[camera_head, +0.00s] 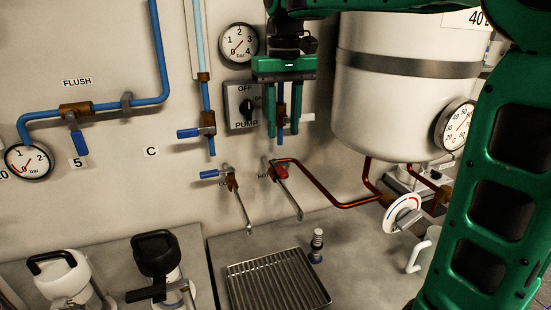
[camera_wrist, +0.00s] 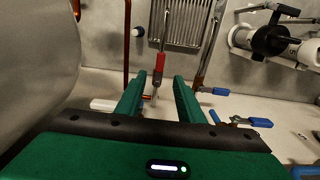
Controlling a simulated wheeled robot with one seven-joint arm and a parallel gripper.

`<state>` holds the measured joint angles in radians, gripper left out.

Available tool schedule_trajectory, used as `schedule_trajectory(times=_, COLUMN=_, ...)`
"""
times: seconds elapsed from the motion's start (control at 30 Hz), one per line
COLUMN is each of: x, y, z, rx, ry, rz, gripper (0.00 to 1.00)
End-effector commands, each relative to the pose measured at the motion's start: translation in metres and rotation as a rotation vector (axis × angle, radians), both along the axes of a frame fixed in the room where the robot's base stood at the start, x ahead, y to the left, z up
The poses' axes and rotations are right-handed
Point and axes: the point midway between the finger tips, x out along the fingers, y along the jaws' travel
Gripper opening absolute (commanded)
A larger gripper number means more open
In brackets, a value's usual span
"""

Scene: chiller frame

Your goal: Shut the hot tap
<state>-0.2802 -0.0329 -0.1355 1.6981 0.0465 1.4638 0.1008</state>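The hot tap (camera_head: 290,192) sits low on the wall, right of the cold tap, with its spout over the counter. Its red lever (camera_head: 281,172) shows at the tap body; in the wrist view the red lever (camera_wrist: 160,66) lies roughly in line with the spout, just beyond the fingertips. My gripper (camera_head: 283,136) is in front of the wall above the hot tap, fingers pointing down. In the wrist view my gripper (camera_wrist: 160,78) is open and empty, with a gap between its green fingers. The lever appears lined up with that gap; contact is not visible.
The cold tap's blue lever (camera_head: 209,174) is to the left. The white tank (camera_head: 390,100) stands close on the right, with a copper pipe (camera_head: 325,190) running to the hot tap. A ribbed drip tray (camera_head: 278,284) lies below. The pump switch (camera_head: 241,106) is left of my gripper.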

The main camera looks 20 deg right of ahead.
Motion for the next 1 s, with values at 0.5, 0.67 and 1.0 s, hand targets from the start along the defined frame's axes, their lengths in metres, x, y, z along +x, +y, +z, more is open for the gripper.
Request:
schedule_trajectory(times=0.5, x=-0.002, y=0.003, z=-0.08, rx=-0.001, ry=0.003, rz=0.004, gripper=0.34)
schedule_trajectory(times=0.67, x=-0.001, y=0.003, z=-0.097, rx=-0.001, ry=0.002, rz=0.004, gripper=0.34)
schedule_trajectory(times=1.0, x=-0.001, y=0.003, z=-0.105, rx=-0.001, ry=0.0, rz=0.004, gripper=0.34)
